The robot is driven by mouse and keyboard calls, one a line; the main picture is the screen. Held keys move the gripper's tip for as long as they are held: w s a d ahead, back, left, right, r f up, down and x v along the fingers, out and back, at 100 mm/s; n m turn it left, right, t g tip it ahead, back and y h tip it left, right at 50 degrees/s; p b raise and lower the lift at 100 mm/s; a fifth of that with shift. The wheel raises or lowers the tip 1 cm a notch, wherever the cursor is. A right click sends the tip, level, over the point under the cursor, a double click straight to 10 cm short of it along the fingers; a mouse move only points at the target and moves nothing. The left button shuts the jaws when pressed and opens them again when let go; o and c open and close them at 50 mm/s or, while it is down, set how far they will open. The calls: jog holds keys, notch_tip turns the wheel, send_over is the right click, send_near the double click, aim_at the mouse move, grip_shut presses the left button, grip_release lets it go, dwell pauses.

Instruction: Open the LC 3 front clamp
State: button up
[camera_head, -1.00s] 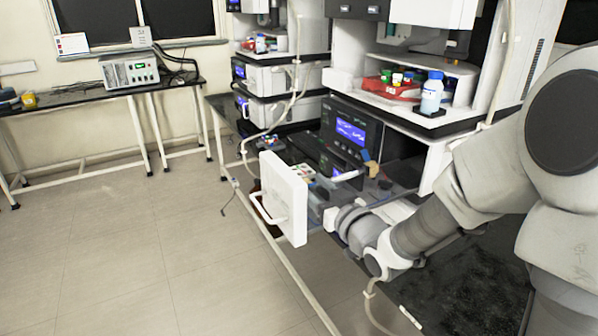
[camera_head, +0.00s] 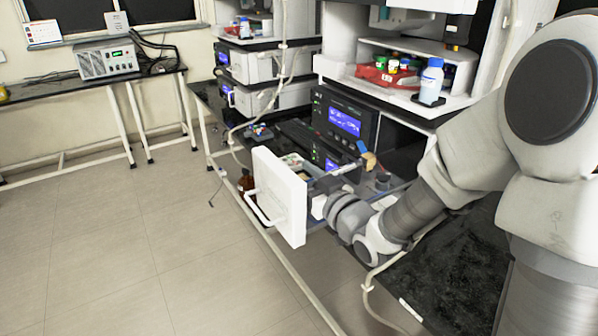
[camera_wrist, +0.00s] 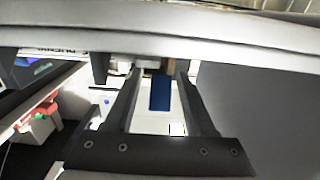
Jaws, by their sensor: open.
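In the head view a clamp-like part with a blue tab (camera_head: 362,147) and a tan body sits at the right end of a pale rod, in front of the lower instrument. In the wrist view a blue tab (camera_wrist: 160,93) stands between the fingers of my gripper (camera_wrist: 160,74), with a tan piece just beyond it. I cannot tell whether both views show the same clamp. My gripper is open, with a gap visible on both sides of the tab. In the head view its fingers are hidden behind the white panel (camera_head: 279,190). No LC 3 label is readable.
The white panel with a handle stands upright close beside my wrist. A dark instrument with a lit display (camera_head: 344,120) stands behind. A red tray (camera_head: 375,74) and a blue-capped bottle (camera_head: 431,82) sit on the shelf above. A brown bottle (camera_head: 246,183) stands left of the panel.

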grip_shut()
